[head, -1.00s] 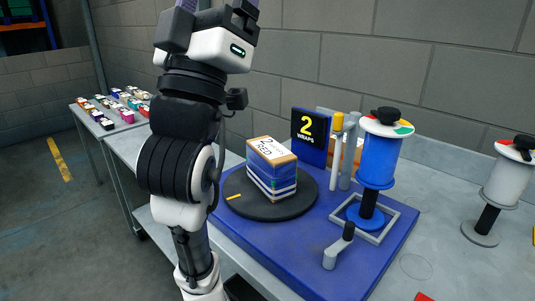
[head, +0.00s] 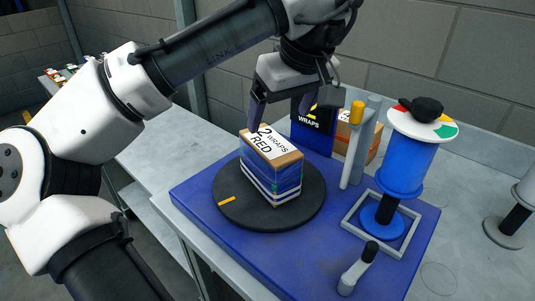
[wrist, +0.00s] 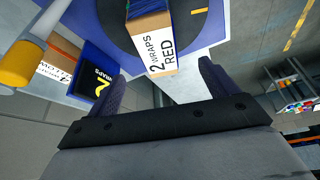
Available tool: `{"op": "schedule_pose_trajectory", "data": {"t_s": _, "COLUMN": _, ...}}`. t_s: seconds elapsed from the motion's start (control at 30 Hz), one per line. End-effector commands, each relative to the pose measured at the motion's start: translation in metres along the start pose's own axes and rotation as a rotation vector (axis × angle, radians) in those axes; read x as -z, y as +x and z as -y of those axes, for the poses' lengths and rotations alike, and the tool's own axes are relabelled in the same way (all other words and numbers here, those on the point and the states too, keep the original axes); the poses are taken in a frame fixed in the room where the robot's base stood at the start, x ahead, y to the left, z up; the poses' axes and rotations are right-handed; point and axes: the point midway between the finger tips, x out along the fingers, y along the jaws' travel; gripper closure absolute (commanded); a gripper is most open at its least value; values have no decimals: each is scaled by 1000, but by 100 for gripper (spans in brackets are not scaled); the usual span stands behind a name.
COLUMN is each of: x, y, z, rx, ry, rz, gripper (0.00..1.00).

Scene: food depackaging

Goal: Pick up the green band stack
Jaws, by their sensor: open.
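A box-shaped stack (head: 270,172) stands upright on a round black turntable (head: 230,207). It has a cardboard top labelled "2 WRAPS RED", blue wrap and pale bands low on its sides. A small green patch shows at its front corner; I cannot tell if this is a green band. My gripper (head: 282,108) is open and empty above and behind the stack. In the wrist view, the stack (wrist: 151,45) shows beyond the two fingertips of my gripper (wrist: 163,68), roughly between their lines, with its lower part cut off. The fingers appear apart from it.
A blue wrap spool (head: 404,160) stands in a grey square frame on the blue base (head: 315,260). A crank handle (head: 358,268) is at the front.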

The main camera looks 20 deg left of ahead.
Motion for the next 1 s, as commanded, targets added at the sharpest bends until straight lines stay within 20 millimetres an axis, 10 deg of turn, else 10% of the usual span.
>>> {"op": "schedule_pose_trajectory", "data": {"t_s": 1.0, "x": 5, "y": 127, "z": -5, "rx": 3, "ry": 1, "rz": 2, "gripper": 15}}
